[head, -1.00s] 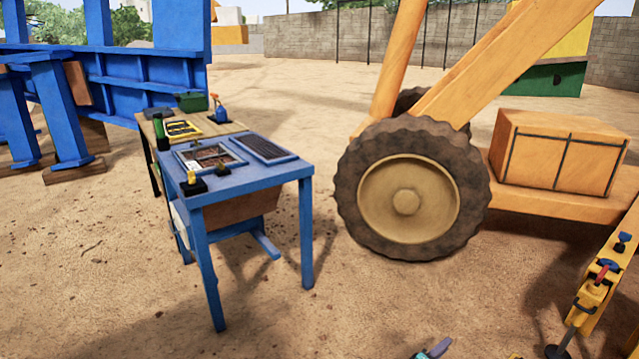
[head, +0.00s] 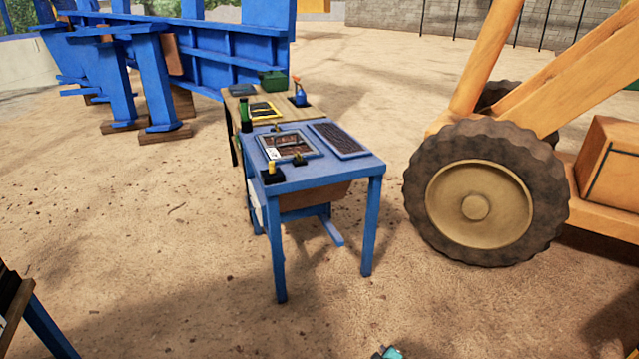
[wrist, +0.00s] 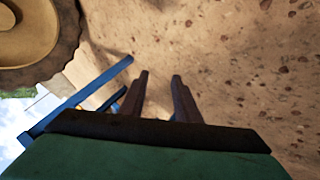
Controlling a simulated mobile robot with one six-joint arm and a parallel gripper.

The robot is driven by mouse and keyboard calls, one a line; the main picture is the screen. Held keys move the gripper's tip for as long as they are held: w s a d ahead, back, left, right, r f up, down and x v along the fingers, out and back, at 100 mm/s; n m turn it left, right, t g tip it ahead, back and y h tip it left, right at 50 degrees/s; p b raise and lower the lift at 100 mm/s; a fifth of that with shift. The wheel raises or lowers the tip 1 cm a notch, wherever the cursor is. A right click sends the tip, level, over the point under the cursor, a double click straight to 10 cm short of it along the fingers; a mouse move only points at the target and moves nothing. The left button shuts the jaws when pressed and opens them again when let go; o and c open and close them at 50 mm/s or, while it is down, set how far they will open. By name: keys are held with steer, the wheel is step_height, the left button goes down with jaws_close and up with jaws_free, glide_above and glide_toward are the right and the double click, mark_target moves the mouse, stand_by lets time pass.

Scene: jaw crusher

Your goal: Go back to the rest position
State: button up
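My gripper shows in the wrist view (wrist: 160,78) with its two dark fingers apart. Nothing is between them, and sandy ground lies beyond. In the head view only a small teal piece, likely of my arm, shows at the bottom edge; the fingers are out of that view. A blue table (head: 325,182) stands ahead in the head view, apart from that piece. It bears a framed tray (head: 287,145), a dark slatted panel (head: 338,140) and a small yellow-topped item (head: 271,172).
A large wheel (head: 478,207) of an orange machine stands right of the table. A wooden table (head: 235,103) with a green bin (head: 272,80) and a spray bottle (head: 299,93) stands behind. A blue steel structure (head: 240,55) is at the back. Another blue leg (head: 48,325) is at lower left.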

steer(key=s+a+m+g+y+p, duration=0.1)
steer(key=s+a+g, duration=0.25)
steer(key=s, duration=0.45)
steer(key=s+a+m+g+y+p, duration=0.1)
steer(key=s+a+g, duration=0.25)
steer(key=s, duration=0.45)
steer(key=s+d+r+m+g, duration=0.1)
steer(key=s+r+m+g, duration=0.1)
steer(key=s, duration=0.8)
steer(key=s+d+r+m+g+h, duration=0.1)
steer(key=s+m+g, duration=0.4)
steer(key=s, duration=0.5)
steer(key=shift+s+d+r+g, duration=0.15)
steer(key=shift+r+g, duration=0.15)
steer(key=shift+r, duration=0.55)
